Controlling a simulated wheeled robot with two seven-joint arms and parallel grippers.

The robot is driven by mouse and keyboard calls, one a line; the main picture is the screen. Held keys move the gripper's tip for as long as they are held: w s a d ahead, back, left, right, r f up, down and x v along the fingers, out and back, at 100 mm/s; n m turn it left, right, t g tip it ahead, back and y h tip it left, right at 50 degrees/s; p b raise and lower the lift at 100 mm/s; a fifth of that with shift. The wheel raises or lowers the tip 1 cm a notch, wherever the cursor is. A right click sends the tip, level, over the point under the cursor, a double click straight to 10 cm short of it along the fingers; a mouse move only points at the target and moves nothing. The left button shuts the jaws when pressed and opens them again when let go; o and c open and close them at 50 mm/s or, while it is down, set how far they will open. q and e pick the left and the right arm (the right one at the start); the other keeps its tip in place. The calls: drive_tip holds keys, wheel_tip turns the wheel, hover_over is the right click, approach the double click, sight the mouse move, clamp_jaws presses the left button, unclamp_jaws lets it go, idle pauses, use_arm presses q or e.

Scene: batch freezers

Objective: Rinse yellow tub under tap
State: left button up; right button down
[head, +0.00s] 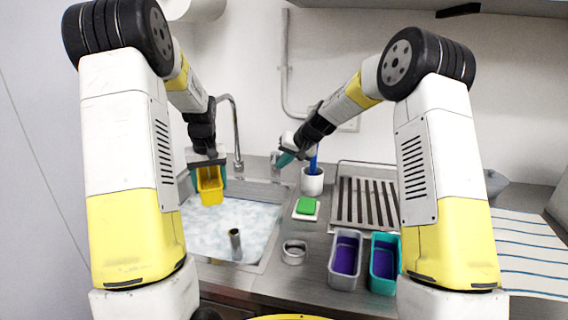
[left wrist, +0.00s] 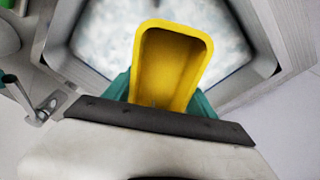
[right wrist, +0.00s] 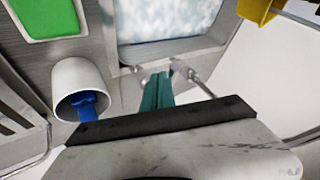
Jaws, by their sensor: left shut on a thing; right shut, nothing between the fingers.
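The yellow tub (head: 210,186) hangs upright over the left part of the sink (head: 262,250), which holds foamy water. My left gripper (head: 206,172) is shut on the tub; its teal fingers sit on either side of the tub in the left wrist view (left wrist: 166,98). The tub's inside looks empty there. The tap (head: 237,140) rises behind the sink, just right of the tub. My right gripper (head: 287,158) is shut and empty near the tap's base and a lever (right wrist: 186,70); its teal fingertips are together in the right wrist view (right wrist: 157,92). I cannot tell whether they touch the lever.
A white cup (head: 312,182) with a blue-handled tool stands right of the sink. A green sponge (head: 306,206) lies on a white dish. Grey (head: 343,282) and teal (head: 383,284) tubs with purple insides stand in front. A drain rack (head: 364,195) is behind them.

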use_arm(q)
drive_tip(key=shift+d, duration=0.1)
use_arm(e)
drive_tip(key=shift+s+a, duration=0.2)
drive_tip(key=shift+a, duration=0.7)
drive_tip(key=shift+s+a, duration=0.15)
drive_tip(key=shift+a, duration=0.75)
drive_tip(key=d, duration=0.5)
approach(272, 163)
drive_tip(key=s+d, duration=0.2)
drive_tip(key=d, duration=0.1)
drive_tip(key=shift+s+d, duration=0.1)
use_arm(q)
drive_tip(key=shift+s+d, duration=0.5)
drive_tip(key=shift+s, duration=0.75)
drive_tip(key=shift+s+d, duration=0.5)
drive_tip(key=shift+s, duration=0.7)
drive_tip(key=shift+s+d, duration=0.5)
drive_tip(key=shift+s, duration=0.75)
drive_tip(key=shift+r, duration=0.1)
